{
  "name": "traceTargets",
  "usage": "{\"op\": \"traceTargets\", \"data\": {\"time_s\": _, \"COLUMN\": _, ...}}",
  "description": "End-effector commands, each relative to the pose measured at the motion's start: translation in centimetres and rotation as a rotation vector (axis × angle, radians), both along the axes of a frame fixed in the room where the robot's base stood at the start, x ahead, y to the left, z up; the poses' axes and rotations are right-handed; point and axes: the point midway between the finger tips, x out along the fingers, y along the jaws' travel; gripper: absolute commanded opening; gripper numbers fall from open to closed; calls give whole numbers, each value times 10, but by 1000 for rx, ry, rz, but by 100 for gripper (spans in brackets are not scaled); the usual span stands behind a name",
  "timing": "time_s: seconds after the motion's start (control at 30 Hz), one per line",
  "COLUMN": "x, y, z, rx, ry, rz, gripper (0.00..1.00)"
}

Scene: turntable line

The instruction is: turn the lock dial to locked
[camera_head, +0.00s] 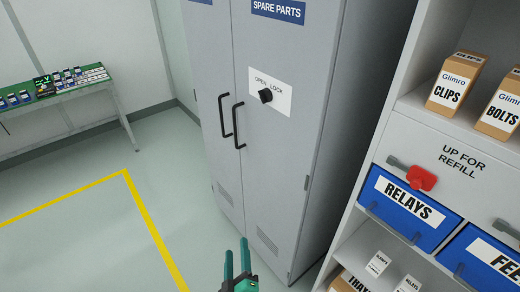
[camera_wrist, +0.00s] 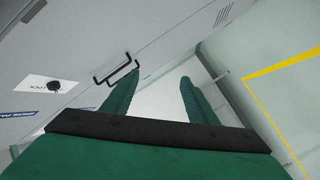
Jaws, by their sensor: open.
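The lock dial (camera_head: 265,96) is a black knob on a white plate (camera_head: 284,101) marked OPEN and LOCK, on the right door of a grey cabinet (camera_head: 290,150) labelled SPARE PARTS. In the head view its exact pointing is too small to tell. The dial also shows at the left of the wrist view (camera_wrist: 54,87). My gripper (camera_head: 237,256) is teal, open and empty, low in front of the cabinet, well below the dial and apart from it. Its two fingers (camera_wrist: 156,92) show spread in the wrist view. Two black door handles (camera_head: 232,122) sit left of the dial.
A shelf unit at right holds blue bins (camera_head: 408,207) and boxes (camera_head: 456,83), with a red flag lever (camera_head: 421,178) above the RELAYS bin. A green table (camera_head: 62,92) stands at far left. Floor with yellow lines (camera_head: 150,227) is clear.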

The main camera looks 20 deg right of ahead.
Motion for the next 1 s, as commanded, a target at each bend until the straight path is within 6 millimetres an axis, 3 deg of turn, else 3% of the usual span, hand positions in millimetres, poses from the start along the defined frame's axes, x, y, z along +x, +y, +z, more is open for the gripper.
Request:
{"op": "traceTargets", "data": {"time_s": 0.03, "x": 22, "y": -3, "z": 13, "rx": -29, "ry": -15, "rz": -22, "gripper": 53}}
{"op": "traceTargets", "data": {"time_s": 0.2, "x": 79, "y": -20, "z": 53, "rx": -130, "ry": -38, "rz": -126, "gripper": 53}}
{"op": "traceTargets", "data": {"time_s": 0.5, "x": 158, "y": -46, "z": 149, "rx": -236, "ry": -71, "rz": -347, "gripper": 53}}
{"op": "traceTargets", "data": {"time_s": 0.73, "x": 194, "y": -59, "z": 235, "rx": -254, "ry": -77, "rz": -533, "gripper": 53}}
{"op": "traceTargets", "data": {"time_s": 1.0, "x": 207, "y": -67, "z": 330, "rx": -216, "ry": -58, "rz": -733, "gripper": 53}}
